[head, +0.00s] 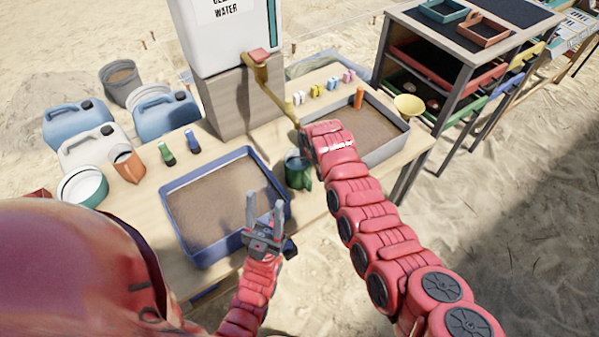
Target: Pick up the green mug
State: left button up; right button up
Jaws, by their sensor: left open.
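The green mug (299,174) stands on the wooden table (146,208) between the blue-rimmed tray and the grey tray. The end of my right arm is just above and right of it. My left gripper (266,204) is open and empty, its fingers pointing up the picture over the right front part of the blue-rimmed tray. It is left of and nearer than the mug, apart from it. The fingers of my right gripper do not show; the arm ends near the lower end of a yellow bar.
The blue-rimmed tray (181,183) and grey tray (398,143) hold sand. A white water tank (222,45) on a grey block (228,103) stands behind. The yellow bar (277,92) slopes down from it. A shelf (463,73) stands right.

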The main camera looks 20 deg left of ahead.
jog(key=shift+w+f, duration=0.15)
jog(key=shift+f, duration=0.25)
grip_shut()
dwell(1.3)
